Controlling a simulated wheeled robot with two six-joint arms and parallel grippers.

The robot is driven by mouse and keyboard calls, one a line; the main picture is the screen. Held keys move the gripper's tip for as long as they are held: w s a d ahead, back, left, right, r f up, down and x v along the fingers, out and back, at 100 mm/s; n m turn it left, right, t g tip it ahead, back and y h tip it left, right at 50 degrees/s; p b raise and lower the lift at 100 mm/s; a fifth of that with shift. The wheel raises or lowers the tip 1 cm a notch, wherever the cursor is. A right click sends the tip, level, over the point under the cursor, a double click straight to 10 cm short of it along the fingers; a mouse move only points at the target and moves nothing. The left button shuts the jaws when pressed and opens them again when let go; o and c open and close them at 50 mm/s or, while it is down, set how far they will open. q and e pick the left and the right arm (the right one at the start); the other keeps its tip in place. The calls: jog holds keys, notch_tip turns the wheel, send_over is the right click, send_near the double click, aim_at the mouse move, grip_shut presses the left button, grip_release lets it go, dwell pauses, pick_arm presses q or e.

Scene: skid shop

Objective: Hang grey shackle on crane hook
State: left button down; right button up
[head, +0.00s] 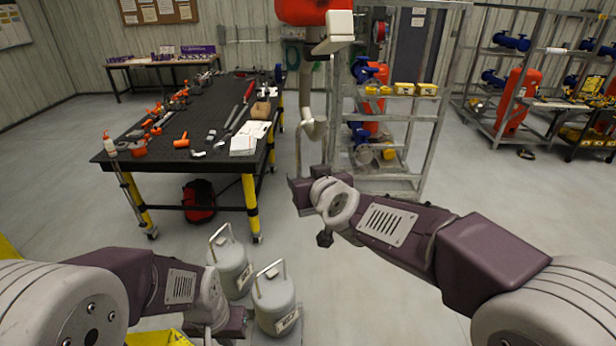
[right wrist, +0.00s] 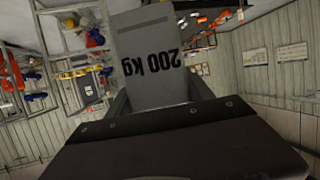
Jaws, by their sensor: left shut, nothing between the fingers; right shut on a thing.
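The crane hook (head: 314,128) is pale grey and hangs below the red hoist (head: 314,10), left of the shelf rack. My left gripper (head: 235,322) is shut and empty, low near two grey canisters.
A black worktable (head: 200,115) with yellow legs stands left, bearing orange shackles and tools. A grey shelf rack (head: 400,130) stands behind my right arm. The floor right of the rack is largely open.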

jog(key=o, duration=1.2)
jog(key=shift+c, duration=0.2)
jog(key=shift+s, duration=0.1)
jog(key=p+v, duration=0.3)
jog(key=v, duration=0.6)
